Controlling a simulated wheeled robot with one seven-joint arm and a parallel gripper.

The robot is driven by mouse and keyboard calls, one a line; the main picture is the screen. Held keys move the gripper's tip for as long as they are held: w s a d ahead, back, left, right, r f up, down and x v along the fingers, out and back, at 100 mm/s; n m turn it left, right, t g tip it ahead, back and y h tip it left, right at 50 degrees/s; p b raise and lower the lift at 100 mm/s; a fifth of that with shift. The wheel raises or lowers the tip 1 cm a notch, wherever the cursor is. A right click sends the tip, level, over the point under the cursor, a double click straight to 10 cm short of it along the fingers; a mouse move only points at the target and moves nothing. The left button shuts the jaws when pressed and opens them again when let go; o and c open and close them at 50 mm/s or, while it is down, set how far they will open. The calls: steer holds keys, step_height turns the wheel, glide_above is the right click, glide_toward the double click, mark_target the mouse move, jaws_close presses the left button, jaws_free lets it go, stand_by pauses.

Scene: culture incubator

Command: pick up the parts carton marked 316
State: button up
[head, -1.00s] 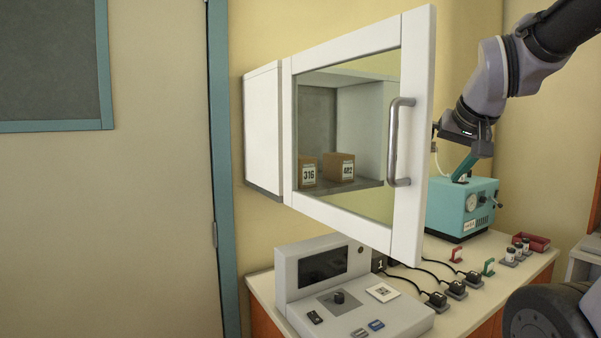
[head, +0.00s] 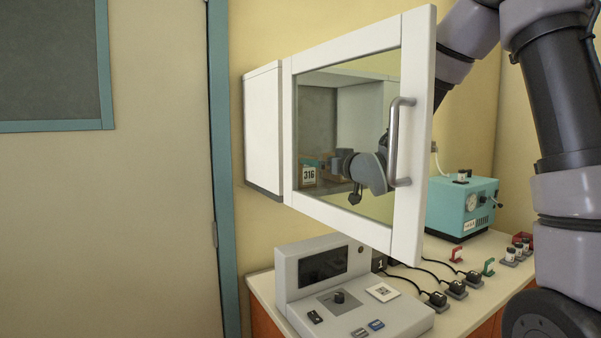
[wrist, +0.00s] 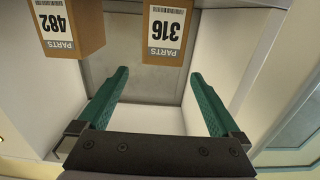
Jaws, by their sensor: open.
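The brown parts carton marked 316 (head: 308,178) stands in the wall cabinet, seen through the glass of its open door in the head view. Its white label reads upside down in the wrist view (wrist: 165,38). My gripper (wrist: 160,73) is open and empty, its two green fingers spread. In the wrist view the 316 carton is beyond the fingertips, roughly in line with the gap between them. In the head view my wrist is inside the cabinet, to the right of the carton, and the fingers are partly hidden.
A carton marked 482 (wrist: 70,25) stands beside it, left in the wrist view; my arm hides most of it in the head view. The glass door (head: 418,130) with its handle (head: 393,145) stands open in front. A teal device (head: 462,208) sits on the counter below.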

steer(key=x, duration=0.5)
steer(key=shift+w+a, duration=0.1)
steer(key=shift+a, duration=0.1)
steer(key=shift+f+x, duration=0.15)
steer(key=shift+x, duration=1.2)
steer(key=shift+f+x, duration=0.1)
steer(key=shift+x, duration=1.25)
steer(key=shift+r, duration=0.1)
steer(key=c, duration=1.5)
